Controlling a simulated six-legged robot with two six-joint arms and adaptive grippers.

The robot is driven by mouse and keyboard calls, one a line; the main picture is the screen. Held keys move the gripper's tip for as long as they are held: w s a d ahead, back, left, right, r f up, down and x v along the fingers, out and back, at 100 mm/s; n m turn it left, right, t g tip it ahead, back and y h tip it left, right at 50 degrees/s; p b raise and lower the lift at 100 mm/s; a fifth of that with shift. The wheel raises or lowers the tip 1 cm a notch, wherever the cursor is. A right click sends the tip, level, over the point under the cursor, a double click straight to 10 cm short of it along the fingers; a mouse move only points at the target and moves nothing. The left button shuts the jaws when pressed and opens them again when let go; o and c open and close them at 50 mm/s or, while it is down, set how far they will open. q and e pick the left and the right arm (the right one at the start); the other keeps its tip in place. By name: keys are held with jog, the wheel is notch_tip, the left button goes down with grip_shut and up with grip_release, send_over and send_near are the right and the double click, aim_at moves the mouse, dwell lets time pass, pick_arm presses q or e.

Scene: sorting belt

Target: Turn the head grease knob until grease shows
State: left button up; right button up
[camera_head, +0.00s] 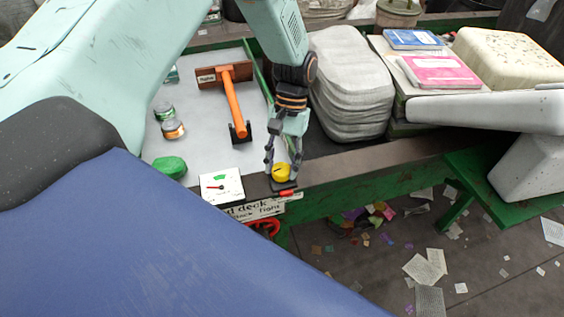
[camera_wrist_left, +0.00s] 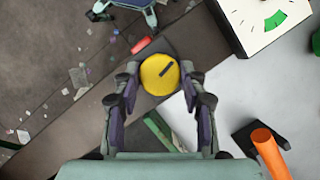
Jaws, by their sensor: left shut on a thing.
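The round yellow knob (camera_head: 281,173) sits at the front edge of the bench. It also shows in the left wrist view (camera_wrist_left: 155,80), with a dark slanted bar on its face. My left gripper (camera_head: 280,163) reaches down from above, its fingers shut on the knob's sides; in the left wrist view they stand either side of it (camera_wrist_left: 160,85). A white gauge (camera_head: 222,186) with a green sector stands left of the knob; its needle lies left, outside the green. I cannot make out any grease. My right gripper is not seen.
A small red piece (camera_head: 287,193) lies just in front of the knob. A stacked grey bundle (camera_head: 350,85) stands right of my left gripper.

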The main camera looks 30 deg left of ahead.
pick_arm(q)
jog(key=shift+f, duration=0.1)
jog(key=o, duration=1.1)
jog(key=shift+o, duration=0.2)
jog(key=v, duration=1.2)
